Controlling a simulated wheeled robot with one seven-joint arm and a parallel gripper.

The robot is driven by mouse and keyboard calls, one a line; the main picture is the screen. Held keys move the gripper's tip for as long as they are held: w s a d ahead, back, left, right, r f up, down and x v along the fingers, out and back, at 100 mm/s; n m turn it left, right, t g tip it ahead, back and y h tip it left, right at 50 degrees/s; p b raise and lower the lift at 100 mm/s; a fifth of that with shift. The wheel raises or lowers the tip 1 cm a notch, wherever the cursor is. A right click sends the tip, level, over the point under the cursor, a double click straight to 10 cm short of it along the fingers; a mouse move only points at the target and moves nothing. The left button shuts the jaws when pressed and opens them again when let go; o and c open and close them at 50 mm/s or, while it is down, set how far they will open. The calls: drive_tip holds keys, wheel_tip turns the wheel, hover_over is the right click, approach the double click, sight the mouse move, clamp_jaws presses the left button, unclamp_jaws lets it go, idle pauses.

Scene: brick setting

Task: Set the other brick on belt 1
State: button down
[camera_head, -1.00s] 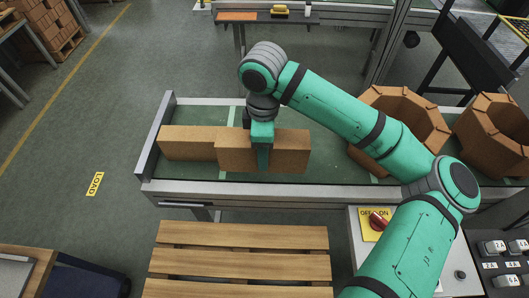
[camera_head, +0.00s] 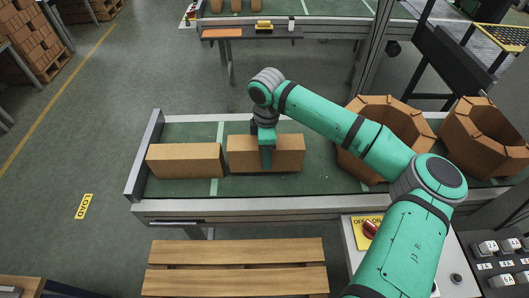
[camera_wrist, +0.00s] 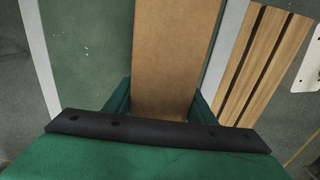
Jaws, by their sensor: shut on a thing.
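My gripper (camera_head: 266,150) is shut on a tan brick (camera_head: 288,153), with its fingers astride the middle of the brick. The held brick (camera_wrist: 172,60) fills the centre of the wrist view between the green fingers. It is at the belt surface, though I cannot tell whether it touches. A second tan brick (camera_head: 184,161) rests on the green belt (camera_head: 190,189) to the left, near the end plate. A narrow gap with a pale belt line separates the two bricks.
Two hollow polygonal brick rings (camera_head: 388,115) and (camera_head: 487,138) stand on the belt to the right. A slatted wooden pallet (camera_head: 236,252) lies in front, beside a yellow switch box (camera_head: 366,225). The belt's left end has a raised plate (camera_head: 144,150).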

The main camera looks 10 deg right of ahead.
drive_tip(key=shift+w+d+f, duration=0.1)
drive_tip(key=shift+f, duration=1.5)
drive_tip(key=shift+f, duration=0.15)
drive_tip(key=c, duration=0.8)
unclamp_jaws()
wheel_tip(320, 180, up, 12)
drive_tip(key=shift+r, duration=0.15)
